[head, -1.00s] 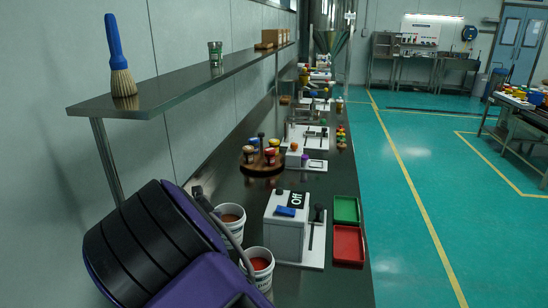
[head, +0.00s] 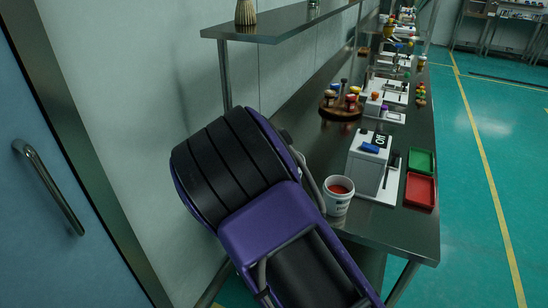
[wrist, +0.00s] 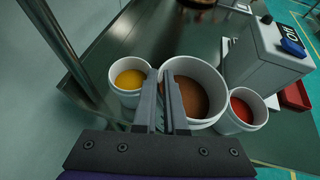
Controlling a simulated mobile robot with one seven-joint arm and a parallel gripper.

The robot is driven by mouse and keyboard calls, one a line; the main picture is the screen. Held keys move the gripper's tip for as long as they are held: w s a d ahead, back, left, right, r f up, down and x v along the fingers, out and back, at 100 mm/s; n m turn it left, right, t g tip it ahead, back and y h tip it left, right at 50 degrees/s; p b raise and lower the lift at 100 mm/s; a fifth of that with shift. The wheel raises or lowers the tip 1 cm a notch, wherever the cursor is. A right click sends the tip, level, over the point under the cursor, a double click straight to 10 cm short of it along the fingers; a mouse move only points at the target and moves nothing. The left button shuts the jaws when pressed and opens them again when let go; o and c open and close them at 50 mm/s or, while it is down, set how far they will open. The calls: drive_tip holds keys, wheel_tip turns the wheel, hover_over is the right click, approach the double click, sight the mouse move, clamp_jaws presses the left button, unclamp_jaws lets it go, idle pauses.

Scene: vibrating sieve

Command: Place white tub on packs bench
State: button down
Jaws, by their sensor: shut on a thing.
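In the wrist view my gripper (wrist: 163,100) is shut on the near-left rim of a white tub (wrist: 210,72) with brown contents, one finger outside the wall and one inside. This tub looks larger and nearer to the camera than its neighbours. Whether its base touches the bench is hidden. A white tub with yellow contents (wrist: 127,93) is to its left, and a white tub with red contents (wrist: 236,118) to its right; the red one also shows in the head view (head: 338,202). My arm hides the gripper and held tub there. No sign identifies the packs bench.
A long dark bench (head: 405,228) runs away from me. It carries a white box marked Off (head: 366,165), green (head: 420,160) and red (head: 420,190) trays, and a round wooden stand (head: 338,112). A shelf (head: 290,22) hangs above. A blue door (head: 50,180) is at left; open floor lies right.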

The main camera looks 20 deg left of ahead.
drive_tip(key=s+d+r+m+h, duration=0.1)
drive_tip(key=s+d+r, duration=0.1)
drive_tip(key=d, duration=1.1)
drive_tip(key=s+d+r+m+h, duration=0.2)
drive_tip(key=s+d+r, duration=0.1)
drive_tip(key=d, duration=1)
drive_tip(key=s+d+r+m+h, duration=0.1)
drive_tip(key=s+d, duration=0.4)
drive_tip(key=d, duration=0.8)
drive_tip(key=shift+d+r+m+h, duration=0.15)
drive_tip(key=shift+r+m+h, duration=0.25)
drive_tip(key=shift+r+h, duration=0.4)
drive_tip(key=shift+d+r, duration=0.1)
